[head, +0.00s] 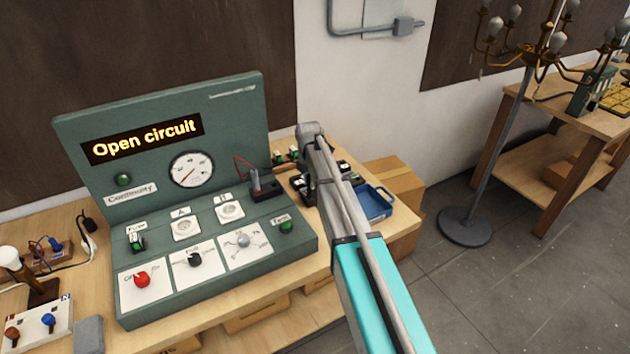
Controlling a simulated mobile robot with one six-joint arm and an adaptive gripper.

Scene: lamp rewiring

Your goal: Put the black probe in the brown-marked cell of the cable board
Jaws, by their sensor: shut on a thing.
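My arm reaches over the bench, and its wrist bends down at the far end. My gripper (309,188) points down over the dark cable board (345,172), behind the right edge of the green test panel. It is shut on the black probe, which is small, dark and mostly hidden against the gripper and the board. The board lies between the panel and a blue tray, and my arm covers much of it. I cannot make out the brown mark or its cell. A probe with a red lead (254,182) stands in a black holder (267,190) left of my gripper.
The green test panel (225,205) fills the middle of the bench, its display reading "Open circuit". A blue tray (375,203) sits at the bench's right end.

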